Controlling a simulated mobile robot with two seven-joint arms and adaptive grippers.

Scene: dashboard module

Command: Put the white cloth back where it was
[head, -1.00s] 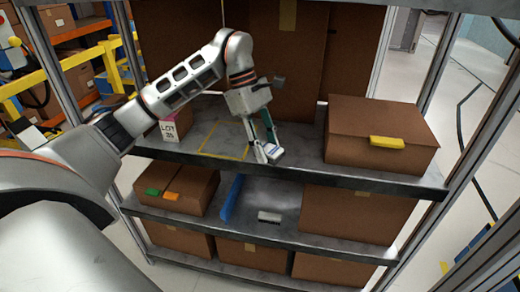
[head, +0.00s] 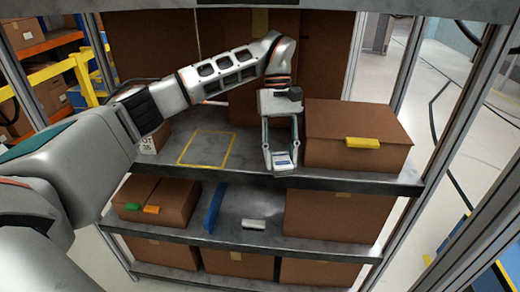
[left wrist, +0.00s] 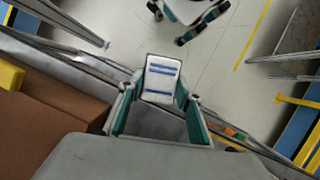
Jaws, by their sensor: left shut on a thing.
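The white cloth (head: 284,159), a small folded pad with blue stripes, is held at the upper shelf's front edge, just left of a large box. My left gripper (head: 281,156) is shut on it. In the left wrist view the cloth (left wrist: 160,82) sits between the fingertips of my left gripper (left wrist: 165,95). Whether it touches the shelf I cannot tell. A yellow outlined square (head: 206,148) on the upper shelf is empty, left of the gripper. My right gripper (left wrist: 178,28) shows at the top of the left wrist view, empty, with its fingers apart.
The large box (head: 355,133) carries a yellow block (head: 362,143). A small white item (head: 254,224) and a blue upright piece (head: 214,208) are on the middle shelf (head: 240,239). A box (head: 157,204) there bears green and orange blocks. Shelf posts stand at both sides.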

